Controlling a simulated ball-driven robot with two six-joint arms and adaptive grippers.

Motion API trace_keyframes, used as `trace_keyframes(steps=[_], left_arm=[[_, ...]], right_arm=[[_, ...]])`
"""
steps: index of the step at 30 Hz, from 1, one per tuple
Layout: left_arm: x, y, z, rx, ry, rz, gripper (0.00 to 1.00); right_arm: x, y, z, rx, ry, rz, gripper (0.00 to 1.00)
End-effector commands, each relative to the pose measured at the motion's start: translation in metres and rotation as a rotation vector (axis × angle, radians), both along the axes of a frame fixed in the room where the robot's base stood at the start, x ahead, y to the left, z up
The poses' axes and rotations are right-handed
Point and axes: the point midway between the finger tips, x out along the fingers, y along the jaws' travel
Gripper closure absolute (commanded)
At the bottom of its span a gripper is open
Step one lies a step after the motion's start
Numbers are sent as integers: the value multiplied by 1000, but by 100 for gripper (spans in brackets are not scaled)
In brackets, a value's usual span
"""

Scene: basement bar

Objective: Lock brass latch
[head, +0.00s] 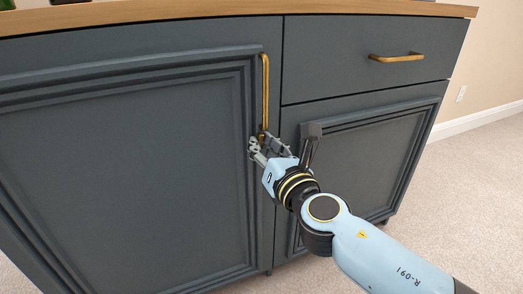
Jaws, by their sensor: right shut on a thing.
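A slim upright brass bar (265,85), likely the brass latch, is fixed near the right edge of the large left cabinet door (130,170). My right gripper (262,144) is at the bar's lower end, with its fingers shut on it. The fingers partly hide that end. The arm reaches in from the lower right. My left gripper is not in view.
A horizontal brass handle (397,58) is on the drawer at upper right. A dark upright handle (309,145) is on the right door (375,150), close beside my right gripper. A wooden top (220,10) runs above. Carpet (475,180) lies clear at right.

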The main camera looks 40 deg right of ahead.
Motion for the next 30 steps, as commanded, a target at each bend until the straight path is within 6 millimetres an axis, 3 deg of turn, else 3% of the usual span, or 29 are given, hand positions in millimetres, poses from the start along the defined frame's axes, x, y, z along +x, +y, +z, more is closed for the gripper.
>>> trace_keyframes(steps=[30], left_arm=[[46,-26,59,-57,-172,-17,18]], right_arm=[[-1,-4,-7,930,-222,-2,100]])
